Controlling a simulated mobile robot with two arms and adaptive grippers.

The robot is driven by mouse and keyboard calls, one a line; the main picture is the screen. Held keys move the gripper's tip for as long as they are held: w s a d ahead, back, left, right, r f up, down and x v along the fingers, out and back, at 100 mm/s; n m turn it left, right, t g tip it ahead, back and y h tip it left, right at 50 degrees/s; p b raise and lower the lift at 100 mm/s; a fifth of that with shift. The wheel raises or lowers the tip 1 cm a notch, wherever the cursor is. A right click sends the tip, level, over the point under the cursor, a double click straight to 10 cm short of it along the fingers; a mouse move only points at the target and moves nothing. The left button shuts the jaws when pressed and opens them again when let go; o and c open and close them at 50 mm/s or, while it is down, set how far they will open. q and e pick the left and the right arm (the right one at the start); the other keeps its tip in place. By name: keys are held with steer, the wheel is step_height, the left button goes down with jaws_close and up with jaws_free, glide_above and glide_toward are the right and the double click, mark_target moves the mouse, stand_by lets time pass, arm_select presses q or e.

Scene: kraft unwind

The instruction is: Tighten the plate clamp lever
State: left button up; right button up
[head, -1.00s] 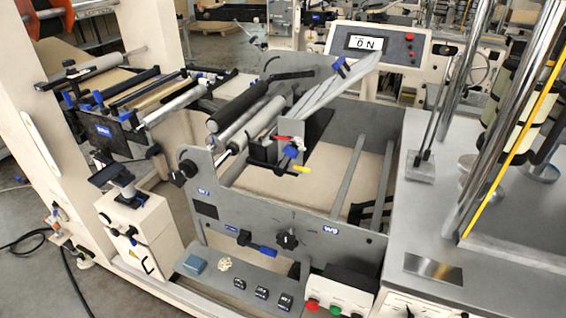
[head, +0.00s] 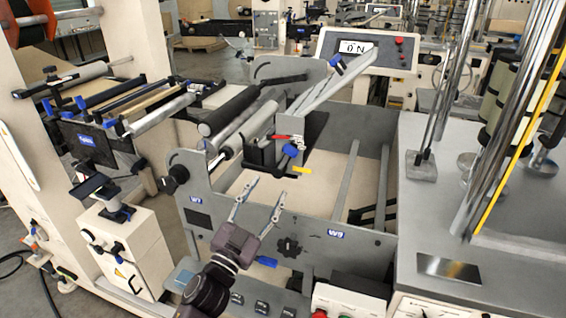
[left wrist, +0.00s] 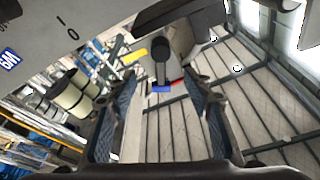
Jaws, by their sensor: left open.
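My left gripper (head: 268,189) is open and empty in front of the grey machine's front plate, fingers pointing up toward the clamp unit. The clamp unit has a red lever (head: 281,137), a blue handle (head: 290,150) and a yellow tip (head: 302,170); it sits above and beyond the fingertips, apart from them. I cannot tell which part is the plate clamp lever. In the left wrist view, a black lever (left wrist: 162,60) with a blue piece (left wrist: 162,88) shows between the open fingers. My right gripper is out of view.
Dark and grey rollers (head: 235,110) lie left of the clamp unit. The front plate (head: 355,250) carries a black knob (head: 289,246). A button box (head: 345,298) is below, and a grey table (head: 440,235) stands at right. The frame's inside is open.

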arm_select(q)
steer(key=m+h, duration=0.1)
steer(key=h, duration=0.1)
glide_toward(289, 154)
steer(key=w, duration=0.1)
steer(key=p+x, duration=0.1)
steer(key=x, duration=0.7)
steer(key=shift+s+d+r, duration=0.1)
steer(key=shift+s, duration=0.1)
steer(key=shift+c, duration=0.2)
jaws_close()
